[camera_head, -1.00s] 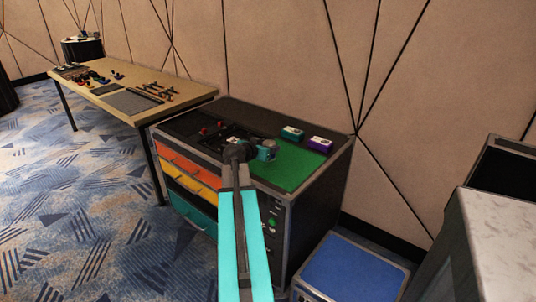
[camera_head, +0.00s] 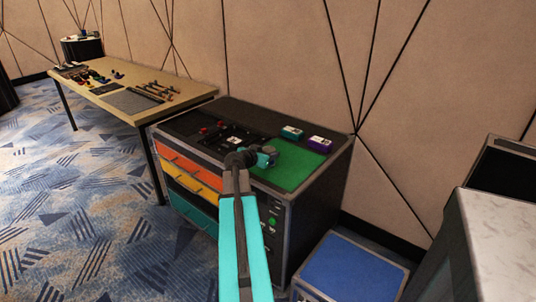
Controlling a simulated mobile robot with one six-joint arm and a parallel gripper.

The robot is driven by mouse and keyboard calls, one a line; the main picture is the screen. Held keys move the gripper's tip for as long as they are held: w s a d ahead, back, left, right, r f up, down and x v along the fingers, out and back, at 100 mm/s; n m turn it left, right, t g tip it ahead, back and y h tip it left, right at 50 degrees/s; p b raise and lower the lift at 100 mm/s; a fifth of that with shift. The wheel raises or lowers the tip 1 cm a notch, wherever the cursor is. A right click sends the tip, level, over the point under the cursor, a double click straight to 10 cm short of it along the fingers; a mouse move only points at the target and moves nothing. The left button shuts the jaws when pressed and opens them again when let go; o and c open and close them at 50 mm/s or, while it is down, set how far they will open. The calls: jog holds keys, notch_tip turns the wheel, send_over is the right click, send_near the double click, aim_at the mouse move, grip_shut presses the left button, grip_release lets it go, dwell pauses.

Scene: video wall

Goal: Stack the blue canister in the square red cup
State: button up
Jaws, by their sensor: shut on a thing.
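My gripper (camera_head: 270,154) is at the end of my teal and dark arm, low over the left part of the green mat on the drawer cabinet. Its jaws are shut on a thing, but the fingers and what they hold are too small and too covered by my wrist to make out. Small red objects (camera_head: 204,130) stand at the back left of the cabinet top. I cannot tell whether one of them is the square red cup. I cannot pick out the blue canister for certain.
The green mat (camera_head: 300,173) has bare room at its right. A teal box (camera_head: 292,132) and a purple box (camera_head: 319,144) stand behind it. Small dark and white items lie left of my wrist. A wooden table (camera_head: 180,92) with several tools stands at the left.

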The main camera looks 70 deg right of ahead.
jog(key=shift+f, duration=0.1)
jog(key=o, duration=1.1)
jog(key=shift+a+r, duration=0.1)
jog(key=shift+r, duration=0.1)
jog(key=shift+b+v, duration=0.6)
jog(key=shift+v, duration=5.3)
